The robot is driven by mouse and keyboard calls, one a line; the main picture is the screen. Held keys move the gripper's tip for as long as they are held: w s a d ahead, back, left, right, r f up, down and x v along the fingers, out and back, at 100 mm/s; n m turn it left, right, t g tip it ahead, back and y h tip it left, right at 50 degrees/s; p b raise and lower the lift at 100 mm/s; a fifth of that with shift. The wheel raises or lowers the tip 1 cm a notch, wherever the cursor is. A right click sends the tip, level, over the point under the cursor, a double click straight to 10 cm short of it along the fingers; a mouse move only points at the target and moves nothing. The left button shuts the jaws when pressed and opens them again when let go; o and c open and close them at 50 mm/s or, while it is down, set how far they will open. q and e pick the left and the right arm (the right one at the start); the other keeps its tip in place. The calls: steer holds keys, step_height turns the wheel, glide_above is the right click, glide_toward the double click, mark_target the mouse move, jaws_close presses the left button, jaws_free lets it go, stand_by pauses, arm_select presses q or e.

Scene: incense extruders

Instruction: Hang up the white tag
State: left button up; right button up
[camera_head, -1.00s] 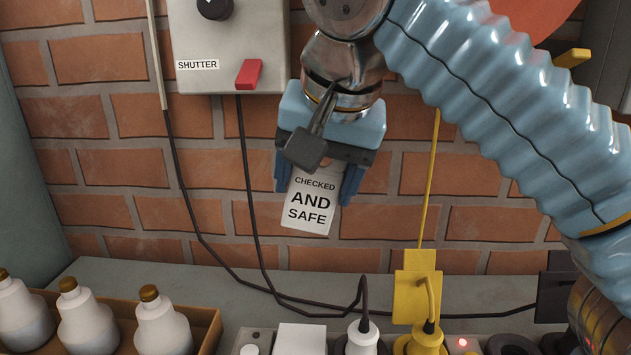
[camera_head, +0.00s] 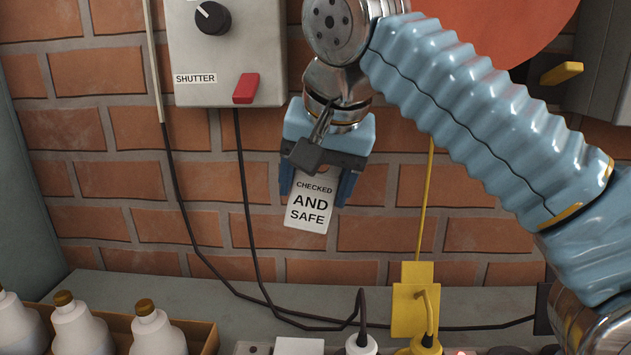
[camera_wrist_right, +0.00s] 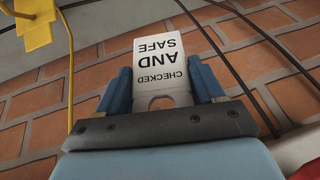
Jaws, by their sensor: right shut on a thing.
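The white tag (camera_head: 309,212) reads "CHECKED AND SAFE" and hangs slightly tilted below my right gripper (camera_head: 316,187), in front of the brick wall. My right gripper is shut on the tag's upper end. The tag also shows in the right wrist view (camera_wrist_right: 160,65), between the two blue fingers of the right gripper (camera_wrist_right: 162,92), with part of its hole visible near the jaw base. No hook or peg for the tag can be made out for certain. My left gripper is not in view.
A grey shutter box (camera_head: 228,50) with a black knob and red switch (camera_head: 246,88) is on the wall at upper left. Dark cables and a yellow cord (camera_head: 426,200) run down to plugs. A crate of white bottles (camera_head: 158,330) stands at lower left.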

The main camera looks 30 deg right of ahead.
stand_by(0.4)
steer(key=o, duration=1.1)
steer(key=v, duration=0.4)
steer(key=shift+s+a+r, duration=0.1)
steer(key=shift+r, duration=0.15)
steer(key=s, duration=1.2)
steer(key=shift+a+r, duration=0.2)
steer(key=shift+a, duration=0.25)
steer(key=shift+s, duration=0.15)
